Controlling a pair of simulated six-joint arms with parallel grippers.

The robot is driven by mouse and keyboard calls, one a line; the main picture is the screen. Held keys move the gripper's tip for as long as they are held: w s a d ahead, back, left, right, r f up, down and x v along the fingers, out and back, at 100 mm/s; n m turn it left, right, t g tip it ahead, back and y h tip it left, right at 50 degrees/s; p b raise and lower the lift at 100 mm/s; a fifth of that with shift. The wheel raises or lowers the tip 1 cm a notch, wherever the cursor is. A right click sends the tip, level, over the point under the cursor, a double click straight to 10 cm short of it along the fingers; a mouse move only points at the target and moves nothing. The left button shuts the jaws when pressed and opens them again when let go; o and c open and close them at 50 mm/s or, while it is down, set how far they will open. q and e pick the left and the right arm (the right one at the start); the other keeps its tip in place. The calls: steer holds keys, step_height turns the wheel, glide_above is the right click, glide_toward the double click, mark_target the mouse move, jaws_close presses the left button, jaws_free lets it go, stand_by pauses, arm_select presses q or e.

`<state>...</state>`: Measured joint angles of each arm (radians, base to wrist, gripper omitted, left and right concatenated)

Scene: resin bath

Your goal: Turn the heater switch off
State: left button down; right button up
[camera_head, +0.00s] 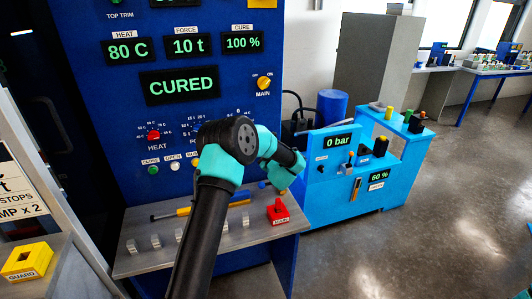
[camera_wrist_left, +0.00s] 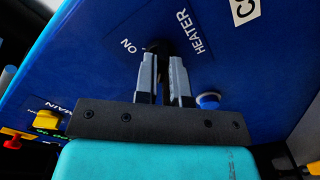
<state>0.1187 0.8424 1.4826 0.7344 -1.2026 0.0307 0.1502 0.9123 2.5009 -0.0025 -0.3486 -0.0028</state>
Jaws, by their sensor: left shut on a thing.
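The heater switch (camera_wrist_left: 158,46) is a dark knob on a blue panel (camera_wrist_left: 105,62) in the left wrist view, between the labels ON and HEATER. My left gripper (camera_wrist_left: 166,75) is shut on this knob. Its fingers cover most of the knob, so I cannot tell which way it points. The fingertips and the switch are hidden there. My right gripper is in neither view.
A blue button (camera_wrist_left: 208,100) sits close to the right finger. The press panel (camera_head: 205,50) reads CURED and has a yellow main knob (camera_head: 264,83). A grey shelf (camera_head: 150,262) holds small pieces and a red block (camera_head: 278,211). Open floor lies to the right.

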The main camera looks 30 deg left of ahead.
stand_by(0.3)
arm_select(q)
steer(key=c, duration=1.2)
jaws_free()
steer(key=v, duration=1.7)
steer(key=shift+s+d, duration=0.1)
steer(key=shift+d, duration=0.1)
